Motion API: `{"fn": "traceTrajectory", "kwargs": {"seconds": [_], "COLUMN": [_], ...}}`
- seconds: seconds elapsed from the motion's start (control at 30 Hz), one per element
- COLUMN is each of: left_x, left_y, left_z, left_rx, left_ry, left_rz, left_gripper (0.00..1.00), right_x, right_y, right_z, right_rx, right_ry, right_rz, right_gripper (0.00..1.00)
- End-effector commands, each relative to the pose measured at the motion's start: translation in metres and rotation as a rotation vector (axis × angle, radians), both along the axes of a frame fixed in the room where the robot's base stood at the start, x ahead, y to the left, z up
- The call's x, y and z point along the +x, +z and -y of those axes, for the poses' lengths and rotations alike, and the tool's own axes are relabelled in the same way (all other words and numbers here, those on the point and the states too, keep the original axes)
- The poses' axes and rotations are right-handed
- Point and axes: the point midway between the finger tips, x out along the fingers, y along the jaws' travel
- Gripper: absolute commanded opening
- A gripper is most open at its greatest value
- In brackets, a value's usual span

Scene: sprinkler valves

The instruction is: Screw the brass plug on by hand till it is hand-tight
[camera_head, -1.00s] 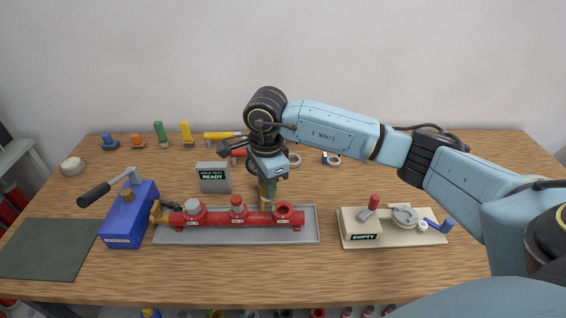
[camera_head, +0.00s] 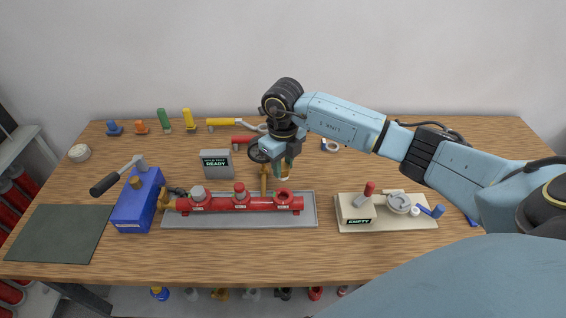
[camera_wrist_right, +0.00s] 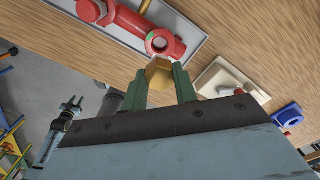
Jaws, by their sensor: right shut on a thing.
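The brass plug (camera_wrist_right: 158,68) is gripped between the green fingers of my right gripper (camera_wrist_right: 160,84) in the right wrist view. In the head view, my right gripper (camera_head: 286,168) is above and just behind the right end of the red manifold (camera_head: 262,204). The manifold's right port (camera_head: 284,194) is open and also shows in the right wrist view (camera_wrist_right: 160,43), with the plug apart from it. A grey cap sits on the left port and a red one on the middle port. A small forked shape at the right wrist view's lower left may be my left gripper (camera_wrist_right: 72,108).
A blue pump box (camera_head: 137,204) with a lever stands left of the manifold. The grey READY box (camera_head: 215,164) is behind it. A beige board (camera_head: 385,225) marked EMPTY lies right. A brass part with a black handwheel (camera_head: 263,178) stands close to my gripper.

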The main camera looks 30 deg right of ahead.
Motion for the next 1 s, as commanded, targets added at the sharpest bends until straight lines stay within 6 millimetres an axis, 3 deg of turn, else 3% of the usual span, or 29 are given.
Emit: {"fn": "traceTrajectory", "kwargs": {"seconds": [0.27,0.8,1.0], "left_x": [-0.001,-0.001,-0.001], "left_y": [-0.009,-0.050,-0.057], "left_z": [-0.001,-0.001,-0.001], "left_rx": [0.001,0.001,0.001], "left_ry": [0.000,-0.001,-0.001], "left_rz": [-0.001,-0.001,-0.001], "left_gripper": [0.36,0.36,0.36], "right_x": [0.000,0.001,0.001], "right_y": [-0.009,-0.059,-0.069], "right_z": [0.000,0.000,0.000], "right_rx": [0.001,0.000,0.000], "right_ry": [0.001,0.001,0.002], "right_rz": [0.000,0.002,0.001], "right_gripper": [0.00,0.00,0.00]}}
